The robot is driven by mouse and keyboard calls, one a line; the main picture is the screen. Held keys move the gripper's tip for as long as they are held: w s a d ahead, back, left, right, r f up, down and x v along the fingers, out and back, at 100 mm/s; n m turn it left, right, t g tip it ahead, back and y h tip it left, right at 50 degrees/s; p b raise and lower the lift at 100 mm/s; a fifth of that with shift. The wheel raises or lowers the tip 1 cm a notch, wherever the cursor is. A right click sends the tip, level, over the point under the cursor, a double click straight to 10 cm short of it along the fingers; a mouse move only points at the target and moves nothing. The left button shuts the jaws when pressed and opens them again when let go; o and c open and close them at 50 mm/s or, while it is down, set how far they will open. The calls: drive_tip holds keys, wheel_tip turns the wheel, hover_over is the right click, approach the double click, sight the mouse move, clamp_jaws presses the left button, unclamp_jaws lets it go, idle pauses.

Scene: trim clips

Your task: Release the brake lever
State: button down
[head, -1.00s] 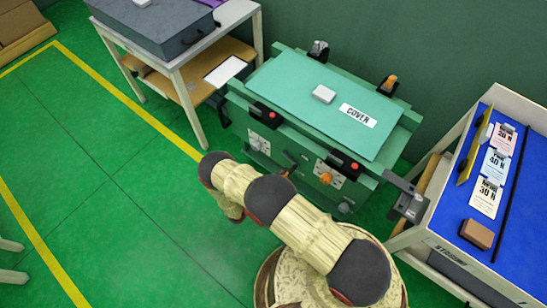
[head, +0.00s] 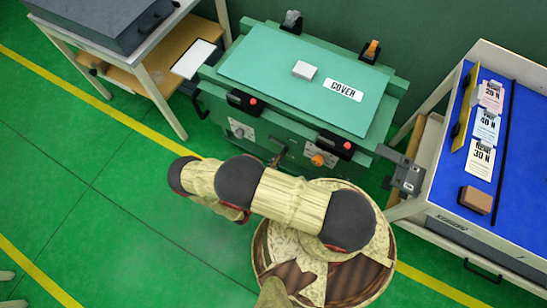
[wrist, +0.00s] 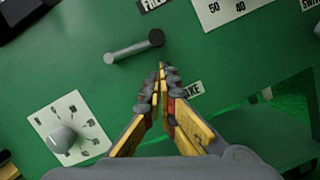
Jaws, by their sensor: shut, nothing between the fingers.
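The brake lever is a short grey rod with a black end (wrist: 134,47) on the green panel in the wrist view. It lies tilted, rising to the right. It also appears as a small dark shape on the bench front in the head view (head: 277,159). A label ending in "AKE" (wrist: 192,89) sits below and right of it, partly hidden by my fingers. My gripper (wrist: 163,75) is shut and empty, its fingertips just below and right of the black end, with no clear contact.
A white dial plate with a grey knob (wrist: 62,139) is at lower left of the panel. The green bench carries a cover (head: 265,55) with clamps around it. A blue-topped cart (head: 520,190) stands at right, a grey-topped table (head: 100,50) at left.

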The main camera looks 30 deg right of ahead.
drive_tip(key=f+v, duration=0.2)
drive_tip(key=v, duration=0.8)
drive_tip(key=shift+w+a, duration=0.25)
drive_tip(key=shift+f, duration=0.1)
